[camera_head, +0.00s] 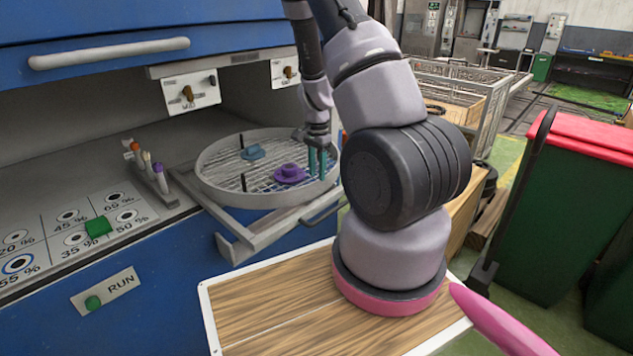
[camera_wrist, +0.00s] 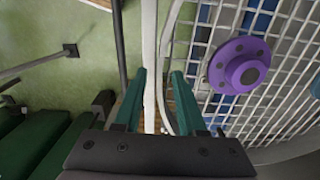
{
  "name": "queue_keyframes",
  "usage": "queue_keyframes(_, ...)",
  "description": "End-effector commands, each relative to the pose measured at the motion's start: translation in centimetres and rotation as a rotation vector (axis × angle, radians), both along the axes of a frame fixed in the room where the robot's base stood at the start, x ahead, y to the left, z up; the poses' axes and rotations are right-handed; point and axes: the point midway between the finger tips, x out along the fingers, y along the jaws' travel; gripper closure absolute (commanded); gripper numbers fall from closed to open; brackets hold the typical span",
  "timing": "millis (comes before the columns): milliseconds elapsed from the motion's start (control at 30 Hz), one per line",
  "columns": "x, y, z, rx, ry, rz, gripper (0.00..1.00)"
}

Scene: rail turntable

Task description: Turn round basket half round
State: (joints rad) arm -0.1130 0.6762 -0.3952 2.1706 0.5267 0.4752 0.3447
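The round basket (camera_head: 208,192) is a shallow grey ring with a wire mesh floor. It sits on a pulled-out rail frame in front of the blue machine. A purple flanged part (camera_head: 290,173) and a blue-teal part (camera_head: 253,152) lie on its mesh. My gripper (camera_head: 317,165) points down at the basket's right rim. In the wrist view, its two teal fingers (camera_wrist: 159,73) are apart. The pale rim (camera_wrist: 150,50) runs between them, with visible gaps; contact cannot be told. The purple part (camera_wrist: 240,66) lies right of the fingers.
Two thin black posts (camera_head: 243,182) stand at the basket. A grey handle bar (camera_head: 325,207) is at the frame's front right. Bottles (camera_head: 160,174) stand on the shelf left of the basket. A green bin with a red lid (camera_head: 590,135) is at the right.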

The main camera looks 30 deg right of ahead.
Motion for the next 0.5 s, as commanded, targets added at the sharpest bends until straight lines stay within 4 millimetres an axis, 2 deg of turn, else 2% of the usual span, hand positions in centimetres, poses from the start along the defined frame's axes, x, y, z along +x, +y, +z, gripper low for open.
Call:
queue_keyframes(33,-0.1,0.0,-1.0,0.000,0.003,0.000,0.60)
queue_keyframes(200,0.0,-0.1,-3.2,0.000,0.001,0.000,0.60)
queue_keyframes(500,0.0,0.0,-4.2,-0.001,-0.001,0.002,0.60)
